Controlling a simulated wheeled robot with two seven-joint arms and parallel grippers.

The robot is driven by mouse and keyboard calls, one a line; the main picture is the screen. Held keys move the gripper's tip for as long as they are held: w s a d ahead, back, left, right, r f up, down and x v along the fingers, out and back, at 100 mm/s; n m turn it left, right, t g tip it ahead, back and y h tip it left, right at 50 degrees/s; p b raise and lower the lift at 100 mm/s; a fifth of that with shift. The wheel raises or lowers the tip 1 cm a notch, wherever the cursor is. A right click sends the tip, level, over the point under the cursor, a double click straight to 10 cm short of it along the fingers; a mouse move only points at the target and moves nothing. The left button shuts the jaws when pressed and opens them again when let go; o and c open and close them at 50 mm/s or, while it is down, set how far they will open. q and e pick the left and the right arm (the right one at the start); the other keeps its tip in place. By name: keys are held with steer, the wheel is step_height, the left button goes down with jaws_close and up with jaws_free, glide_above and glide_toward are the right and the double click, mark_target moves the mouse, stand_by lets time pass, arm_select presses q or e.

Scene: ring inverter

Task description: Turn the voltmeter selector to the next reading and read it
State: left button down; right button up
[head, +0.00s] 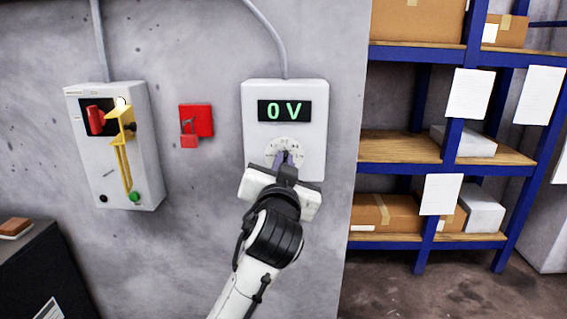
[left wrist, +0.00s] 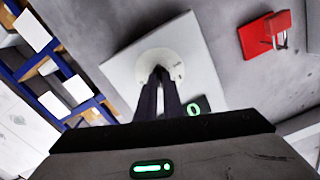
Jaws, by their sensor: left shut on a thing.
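The voltmeter (head: 313,150) is a white box on the grey wall, and its dark display (head: 285,110) reads "0 V" in green. Below the display is the selector's round pale dial (head: 271,152). My left gripper (head: 287,160) is at the dial, shut on the selector knob, which its fingers mostly hide. In the left wrist view the dark fingers (left wrist: 160,78) meet in front of the dial (left wrist: 145,66), and a green "0" shows beside them. The knob's pointing direction cannot be told. My right gripper is not in view.
Left on the wall are a red box with a padlock (head: 189,141) and a grey switch box (head: 147,165) with a red handle, yellow bracket and green button. Blue shelving (head: 420,168) with cartons stands right. A dark cabinet (head: 45,270) is at lower left.

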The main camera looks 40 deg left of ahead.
arm_select(q)
steer(key=m, duration=0.4)
steer(key=shift+f+m, duration=0.1)
steer(key=shift+m, duration=0.2)
stand_by(0.3)
steer(key=c, duration=1.9)
jaws_free()
steer(key=shift+s+d, duration=0.1)
steer(key=shift+d, duration=0.05)
steer(key=b+v, duration=0.1)
steer(key=v, duration=0.9)
steer(key=shift+b, duration=0.3)
